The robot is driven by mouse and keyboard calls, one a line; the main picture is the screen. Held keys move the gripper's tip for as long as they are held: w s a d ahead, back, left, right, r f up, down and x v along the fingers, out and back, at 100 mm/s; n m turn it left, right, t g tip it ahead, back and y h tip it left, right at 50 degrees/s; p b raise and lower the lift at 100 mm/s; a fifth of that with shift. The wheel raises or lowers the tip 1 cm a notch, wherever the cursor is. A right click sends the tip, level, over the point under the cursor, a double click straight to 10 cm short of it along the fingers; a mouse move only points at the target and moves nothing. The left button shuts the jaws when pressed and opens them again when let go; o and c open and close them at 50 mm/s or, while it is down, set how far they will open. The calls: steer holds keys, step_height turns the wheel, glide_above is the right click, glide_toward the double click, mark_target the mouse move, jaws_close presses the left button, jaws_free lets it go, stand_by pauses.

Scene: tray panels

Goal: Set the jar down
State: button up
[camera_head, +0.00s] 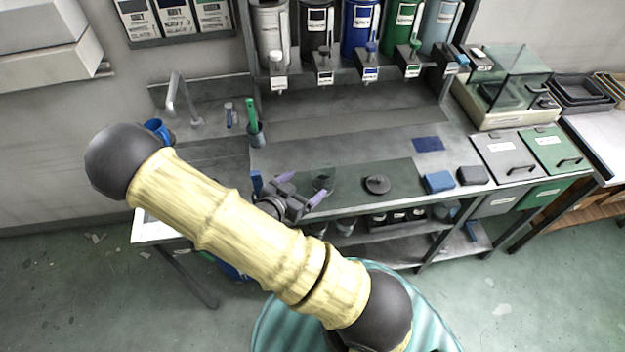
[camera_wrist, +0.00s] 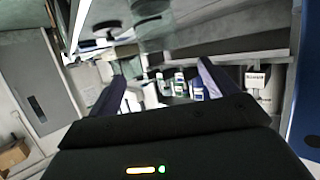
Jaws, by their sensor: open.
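A clear glass jar (camera_head: 323,181) stands on the dark mat on the bench, just right of my gripper in the head view. Its see-through walls make its outline faint. A dark round lid (camera_head: 377,184) with a knob lies on the mat to the right, apart from the jar. My gripper (camera_head: 304,187) is open, its two purple fingers spread and pointing toward the jar. In the wrist view the fingers of my gripper (camera_wrist: 161,88) are apart with nothing clearly held between them. I cannot tell whether they touch the jar.
Blue (camera_head: 439,182) and dark (camera_head: 471,176) blocks sit right of the mat. Dispensers (camera_head: 361,30) line the back. A glass-covered scale (camera_head: 505,100) is at the right. The bench's front edge is close.

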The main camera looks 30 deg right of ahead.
steer(key=shift+v, duration=0.8)
stand_by(0.9)
